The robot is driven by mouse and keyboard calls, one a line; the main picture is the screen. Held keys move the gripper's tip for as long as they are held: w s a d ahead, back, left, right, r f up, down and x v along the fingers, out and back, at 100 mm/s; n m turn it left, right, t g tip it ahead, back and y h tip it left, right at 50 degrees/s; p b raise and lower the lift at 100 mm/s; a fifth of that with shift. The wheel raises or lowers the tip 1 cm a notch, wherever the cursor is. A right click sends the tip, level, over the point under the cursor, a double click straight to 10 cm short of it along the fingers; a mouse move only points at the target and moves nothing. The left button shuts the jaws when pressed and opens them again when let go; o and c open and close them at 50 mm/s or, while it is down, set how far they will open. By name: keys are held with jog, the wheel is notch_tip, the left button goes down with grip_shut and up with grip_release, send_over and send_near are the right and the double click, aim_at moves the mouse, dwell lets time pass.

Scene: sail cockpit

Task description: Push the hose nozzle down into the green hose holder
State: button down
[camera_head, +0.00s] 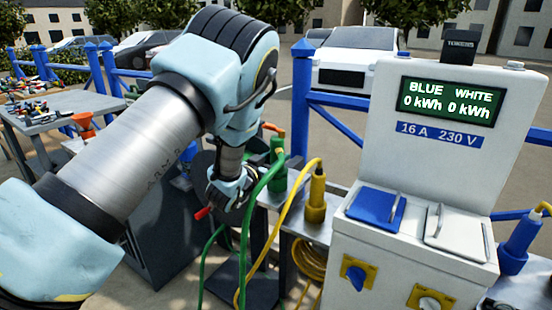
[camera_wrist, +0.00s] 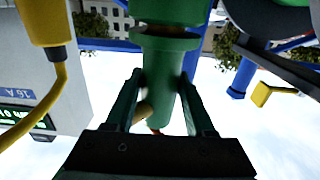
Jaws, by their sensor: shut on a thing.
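The green hose nozzle (camera_head: 278,147) stands roughly upright beside the grey cabinet, with an orange part at its top and the green hose (camera_head: 252,197) curving down from it. My gripper (camera_wrist: 160,100) is shut on the nozzle's narrow green body (camera_wrist: 160,72), one finger on each side in the wrist view. The wider green hose holder (camera_wrist: 172,10) with its collar is at the top of the wrist view and also shows in the head view (camera_head: 278,182). The nozzle is in line with the holder; how deep it sits is hidden. The fingertips are hard to make out in the head view.
A yellow holder (camera_head: 316,200) with a yellow hose stands just right of the green one. The white meter cabinet (camera_head: 400,250) is close on the right, with a blue holder (camera_head: 518,245) beyond. A cluttered table (camera_head: 45,122) is at the left.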

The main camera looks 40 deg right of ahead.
jog(key=shift+f+b, duration=0.5)
jog(key=c, duration=0.5)
grip_release()
jog(key=shift+b+v, duration=0.45)
jog(key=shift+v, duration=5.1)
